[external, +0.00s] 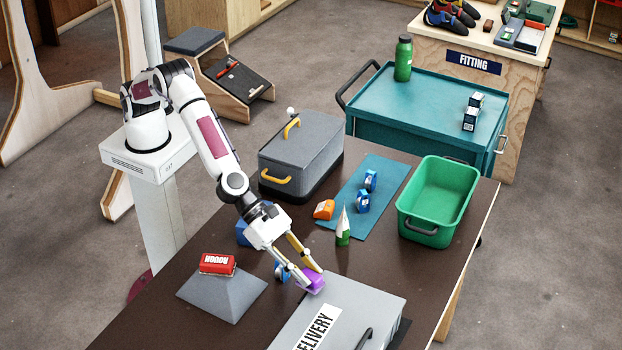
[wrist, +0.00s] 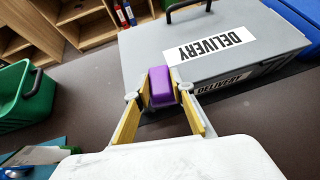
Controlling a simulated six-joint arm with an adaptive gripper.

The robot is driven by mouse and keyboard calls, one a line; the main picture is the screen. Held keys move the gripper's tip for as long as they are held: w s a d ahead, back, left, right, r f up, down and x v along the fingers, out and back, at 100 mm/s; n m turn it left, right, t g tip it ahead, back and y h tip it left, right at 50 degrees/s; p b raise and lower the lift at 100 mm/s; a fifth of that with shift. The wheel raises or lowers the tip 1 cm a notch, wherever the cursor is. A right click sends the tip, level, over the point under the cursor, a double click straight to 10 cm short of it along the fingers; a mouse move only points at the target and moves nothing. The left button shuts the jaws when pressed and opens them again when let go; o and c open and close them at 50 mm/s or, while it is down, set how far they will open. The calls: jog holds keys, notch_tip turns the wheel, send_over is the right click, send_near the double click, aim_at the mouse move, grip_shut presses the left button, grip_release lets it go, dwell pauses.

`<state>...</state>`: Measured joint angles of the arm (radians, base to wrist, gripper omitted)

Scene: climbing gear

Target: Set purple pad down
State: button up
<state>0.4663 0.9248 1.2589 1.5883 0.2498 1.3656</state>
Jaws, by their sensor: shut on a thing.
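The purple pad (external: 315,283) is a small rounded block between the fingertips of my gripper (external: 306,279). My gripper is shut on it. In the wrist view the purple pad (wrist: 161,88) sits between the two yellow-lined fingers, in front of the grey box marked DELIVERY. In the external view it is at the back left edge of that delivery box (external: 375,303). I cannot tell whether the pad touches the box.
A red block (external: 217,264) rests on a grey pyramid-like stand (external: 222,296) at left. A blue piece (external: 281,271) is close beside my gripper. A green-and-white cone (external: 343,228), an orange piece (external: 325,209), a grey case (external: 300,160) and a green bin (external: 438,200) stand farther back.

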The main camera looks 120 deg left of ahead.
jog(key=s+a+n+y, duration=0.2)
jog(key=a+n+y, duration=0.4)
jog(key=a, duration=0.6)
jog(key=shift+s+a+f+g, duration=0.15)
jog(key=shift+a+f+g, duration=0.15)
jog(key=shift+a+f, duration=0.1)
jog(key=shift+f, duration=3.1)
jog(key=shift+f, duration=1.9)
jog(key=shift+f, duration=0.1)
jog(key=o, duration=1.1)
